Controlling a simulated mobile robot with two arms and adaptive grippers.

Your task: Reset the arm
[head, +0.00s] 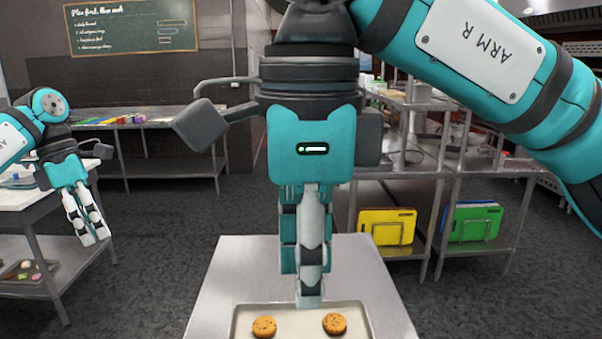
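My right gripper (309,298) hangs pointing down in the middle of the head view, over the near tray on the metal table. Its fingers overlap from this side, so I cannot tell whether they are apart, and no held object shows. My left gripper (95,239) hangs at the left, pointing down, beside the white-topped table. Its two fingers lie close side by side with nothing visible between them.
A tray (290,310) with two cookies (264,327) lies on the metal table (235,270) below my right gripper. A white-topped table (35,205) stands at left. Shelving with yellow (387,227) and green boards (474,222) stands at right. Floor between them is clear.

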